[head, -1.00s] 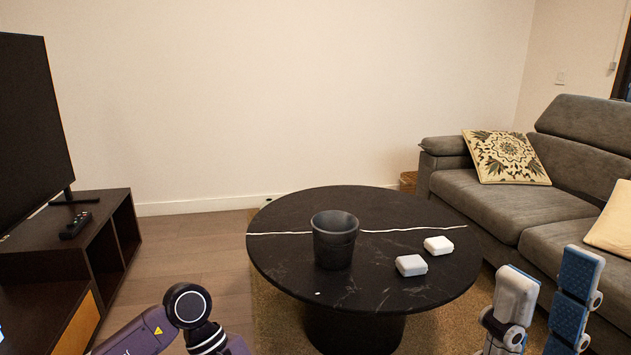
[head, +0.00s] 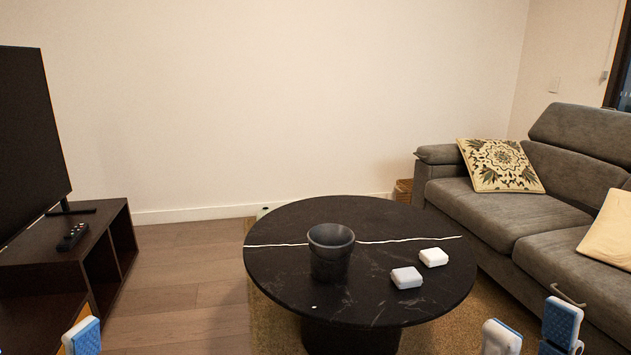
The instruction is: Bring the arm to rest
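My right gripper (head: 531,332) shows at the bottom right edge. Its two blue-and-white fingers stand apart with nothing between them, in front of the sofa and right of the round table. Of my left gripper, a blue-and-white fingertip (head: 82,337) shows at the bottom left, near the TV stand. The rest of it is out of frame, so I cannot tell its opening. Neither gripper appears to touch anything.
A grey sofa (head: 490,210) stands right, a TV stand (head: 50,250) left.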

